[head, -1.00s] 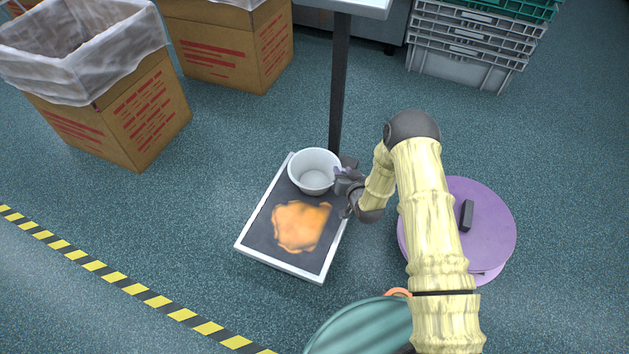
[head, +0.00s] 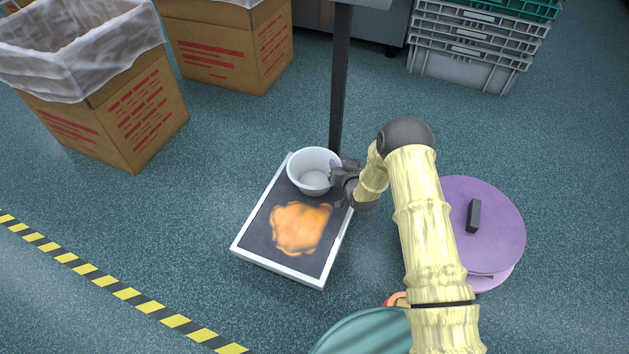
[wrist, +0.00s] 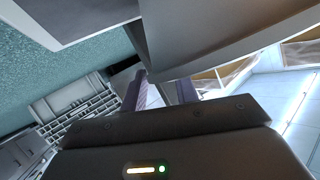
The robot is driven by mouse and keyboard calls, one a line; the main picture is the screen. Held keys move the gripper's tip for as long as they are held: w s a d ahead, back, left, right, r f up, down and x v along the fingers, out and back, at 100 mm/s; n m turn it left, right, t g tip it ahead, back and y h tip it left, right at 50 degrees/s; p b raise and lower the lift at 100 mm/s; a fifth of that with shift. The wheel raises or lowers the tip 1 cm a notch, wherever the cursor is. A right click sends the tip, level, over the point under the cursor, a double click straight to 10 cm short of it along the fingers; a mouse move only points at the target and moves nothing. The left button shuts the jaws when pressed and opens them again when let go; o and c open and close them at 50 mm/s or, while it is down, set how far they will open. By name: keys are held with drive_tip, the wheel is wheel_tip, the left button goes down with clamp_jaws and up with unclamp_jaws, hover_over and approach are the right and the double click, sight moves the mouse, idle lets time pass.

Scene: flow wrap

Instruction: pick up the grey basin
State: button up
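The grey basin (head: 315,178) is a round, light grey, open bowl. It stands upright at the far end of a dark, white-rimmed tray (head: 262,262) in the head view. My gripper (head: 338,172) is at the basin's right rim. In the wrist view, my gripper (wrist: 162,92) has its two fingers apart with a gap between them. A large grey surface, seemingly the basin (wrist: 215,45), fills the top of that view close above the fingertips. I cannot tell whether the fingers touch the rim.
An orange-brown patch (head: 300,228) covers part of the tray. A dark post (head: 340,85) rises just behind the basin. A purple round lid (head: 490,235) is to the right of my arm. Lined cardboard boxes (head: 135,110) and grey crates (head: 463,60) stand farther back. Floor left of the tray is clear.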

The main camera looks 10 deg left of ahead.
drive_tip(key=shift+w+a+f, duration=0.2)
drive_tip(key=shift+w+a, duration=0.05)
drive_tip(key=shift+w, duration=0.15)
drive_tip(key=shift+c, duration=0.2)
clamp_jaws()
